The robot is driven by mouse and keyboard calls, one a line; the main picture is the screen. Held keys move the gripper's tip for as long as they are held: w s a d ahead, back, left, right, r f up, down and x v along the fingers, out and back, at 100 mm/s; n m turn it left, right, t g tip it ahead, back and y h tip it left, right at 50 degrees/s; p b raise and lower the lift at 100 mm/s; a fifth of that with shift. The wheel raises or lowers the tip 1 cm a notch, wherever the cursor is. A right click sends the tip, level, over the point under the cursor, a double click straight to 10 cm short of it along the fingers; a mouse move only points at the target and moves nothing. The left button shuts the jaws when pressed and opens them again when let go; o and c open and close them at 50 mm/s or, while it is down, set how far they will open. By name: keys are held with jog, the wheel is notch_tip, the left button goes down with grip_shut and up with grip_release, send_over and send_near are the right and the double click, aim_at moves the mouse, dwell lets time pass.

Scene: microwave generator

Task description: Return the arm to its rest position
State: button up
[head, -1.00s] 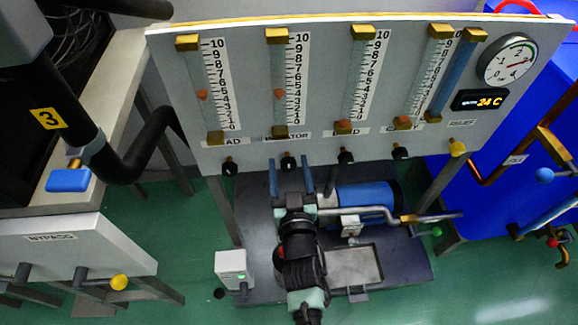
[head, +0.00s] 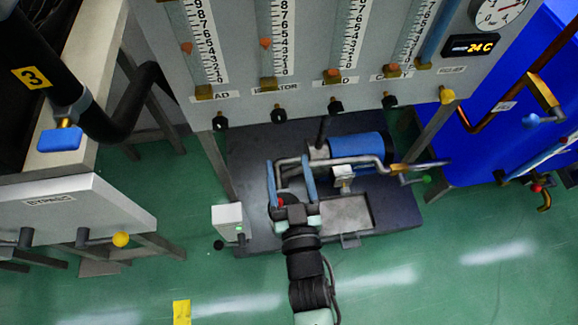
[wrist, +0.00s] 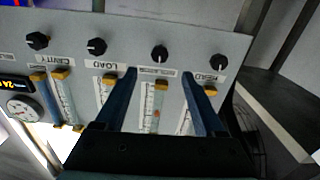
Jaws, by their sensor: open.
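My gripper (head: 290,183) is at the end of my black arm, low in the middle of the head view, in front of the dark base plate (head: 395,205). Its two blue fingers are apart, with nothing between them. In the wrist view my gripper (wrist: 158,90) also shows open, its fingers pointing toward the flowmeter panel (wrist: 240,45), which appears upside down there. The fingertips overlap the panel in the picture; I see no contact.
The flowmeter panel (head: 300,95) with several black knobs stands behind my gripper. A blue motor (head: 358,152) and bent pipe sit on the base plate. A grey bench (head: 80,215) is at left, a blue cabinet (head: 500,120) at right. Green floor (head: 440,270) is open in front.

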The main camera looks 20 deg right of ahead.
jog(key=shift+s+a, duration=0.15)
jog(key=shift+s, duration=0.25)
jog(key=w+a+r+t, duration=0.15)
jog(key=w+r, duration=0.25)
jog(key=r, duration=0.7)
jog(key=w+a+r+t, duration=0.1)
jog(key=w+r+t, duration=0.15)
jog(key=r, duration=0.85)
jog(key=w+a+r+t, duration=0.15)
jog(key=w+r, duration=0.35)
jog(key=r, duration=0.6)
jog(key=s+a+r+n+t+y, duration=0.1)
jog(key=s+a+r+t+y, duration=0.2)
jog(key=r, duration=0.6)
jog(key=s+a+r+n, duration=0.1)
jog(key=s+a+r, duration=0.2)
jog(key=s+r, duration=0.35)
jog(key=s+a+r+n+t+y, duration=0.1)
jog(key=s+a+r+t+y, duration=0.15)
jog(key=r, duration=0.85)
notch_tip(320, 180, up, 28)
jog(key=g+p, duration=0.1)
jog(key=p, duration=2.8)
jog(key=shift+w, duration=0.3)
jog(key=shift+a+h, duration=0.1)
jog(key=shift+h, duration=0.15)
